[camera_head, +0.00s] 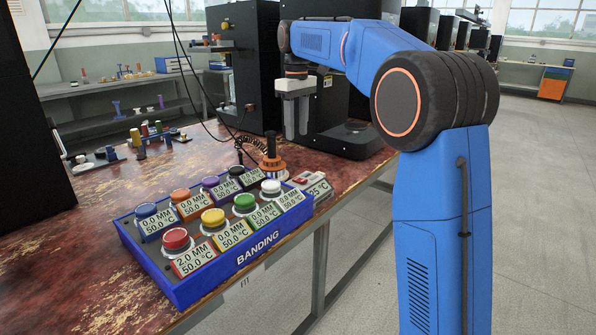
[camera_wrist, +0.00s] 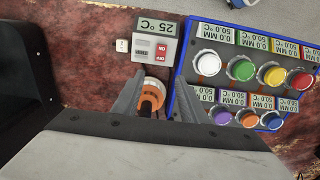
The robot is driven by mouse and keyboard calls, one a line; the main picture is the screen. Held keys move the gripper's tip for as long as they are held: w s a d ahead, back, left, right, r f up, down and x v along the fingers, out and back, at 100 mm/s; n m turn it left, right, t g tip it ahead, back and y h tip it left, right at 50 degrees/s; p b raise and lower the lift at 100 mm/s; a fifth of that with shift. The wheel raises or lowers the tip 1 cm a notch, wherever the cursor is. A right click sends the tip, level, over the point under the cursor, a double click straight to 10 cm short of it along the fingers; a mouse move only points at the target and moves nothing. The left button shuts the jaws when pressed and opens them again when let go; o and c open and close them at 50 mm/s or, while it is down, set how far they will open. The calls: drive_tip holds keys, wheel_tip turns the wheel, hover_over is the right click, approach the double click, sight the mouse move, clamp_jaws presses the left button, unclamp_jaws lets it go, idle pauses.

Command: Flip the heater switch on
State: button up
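The heater switch is a small grey box with a red rocker (camera_wrist: 160,50) marked ON and OFF and a 25 °C label. In the wrist view it lies just beyond my fingertips. In the head view the switch box (camera_head: 312,184) sits by the front edge of the bench, right of the blue panel. My gripper (camera_head: 296,134) points down above the bench, behind the switch box. Its fingers are apart and empty (camera_wrist: 159,76). An orange round base with a black handle (camera_wrist: 151,96) shows between them, below. I cannot tell the rocker's position.
A blue BANDING panel (camera_head: 256,250) with several coloured buttons stands beside the switch box. The orange-based black handle (camera_head: 271,152) stands upright behind it. A black machine (camera_head: 345,142) is at the back right. Bare bench (camera_head: 90,262) shows left of the panel.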

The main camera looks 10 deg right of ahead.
sight(297, 179)
wheel_tip(297, 179, down, 15)
drive_tip(key=shift+r, duration=0.1)
idle(0.4)
